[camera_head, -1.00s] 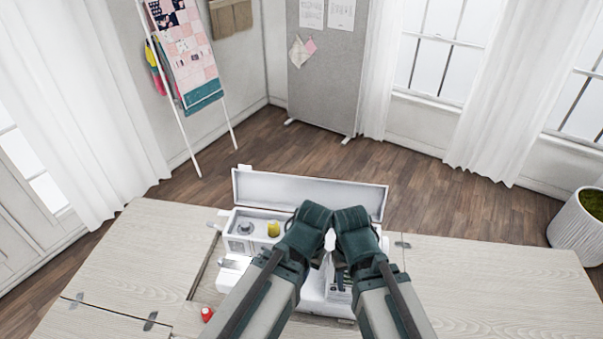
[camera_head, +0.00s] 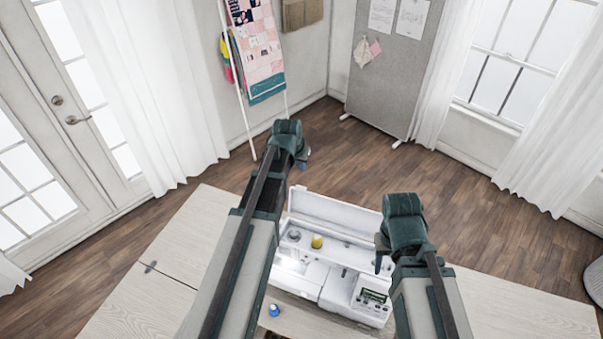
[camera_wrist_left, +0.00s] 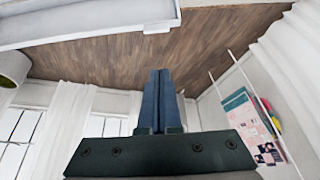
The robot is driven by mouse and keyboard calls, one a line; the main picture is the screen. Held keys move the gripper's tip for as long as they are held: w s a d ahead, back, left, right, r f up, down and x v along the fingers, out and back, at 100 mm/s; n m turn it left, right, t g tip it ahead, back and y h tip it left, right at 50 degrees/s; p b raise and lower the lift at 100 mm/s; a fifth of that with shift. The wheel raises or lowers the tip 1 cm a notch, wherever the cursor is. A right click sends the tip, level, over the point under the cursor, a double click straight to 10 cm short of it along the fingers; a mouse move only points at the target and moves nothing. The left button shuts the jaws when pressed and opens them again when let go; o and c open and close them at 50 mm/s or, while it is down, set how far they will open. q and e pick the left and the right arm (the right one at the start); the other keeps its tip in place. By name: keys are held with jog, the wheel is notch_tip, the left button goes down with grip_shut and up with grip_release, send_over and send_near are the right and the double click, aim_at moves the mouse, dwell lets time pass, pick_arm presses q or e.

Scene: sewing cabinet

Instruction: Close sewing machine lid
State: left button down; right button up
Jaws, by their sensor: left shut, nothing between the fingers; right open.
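The white sewing machine (camera_head: 335,283) sits in the table, with its lid (camera_head: 335,214) standing up and open along its far edge. A yellow spool (camera_head: 317,241) shows in the open top compartment. My left gripper (camera_head: 301,163) is shut and empty, beyond the lid's left end and apart from it in the picture. In the left wrist view its blue fingers (camera_wrist_left: 158,100) are together, and a white panel, which looks like the lid (camera_wrist_left: 90,22), crosses the top. My right gripper (camera_head: 383,255) is open near the machine's right end; whether it touches the machine or lid is unclear.
The pale wooden table (camera_head: 150,265) extends to both sides. A small blue item (camera_head: 274,310) lies at the front of the machine. A ladder rack with fabric (camera_head: 262,50) and a grey pinboard (camera_head: 395,70) stand behind. The floor beyond the table is clear.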

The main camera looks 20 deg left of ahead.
aim_at(301, 189)
pick_arm(q)
jog(key=b+x, duration=1)
jog(key=x, duration=0.1)
jog(key=s, duration=0.1)
jog(key=s+r+p, duration=0.1)
jog(key=s, duration=0.1)
jog(key=s+r, duration=0.1)
jog(key=shift+s+a+p, duration=0.1)
jog(key=shift+s+p, duration=0.15)
jog(key=shift+p, duration=0.15)
jog(key=shift+w, duration=0.1)
jog(key=shift+f, duration=0.1)
jog(key=shift+w, duration=0.1)
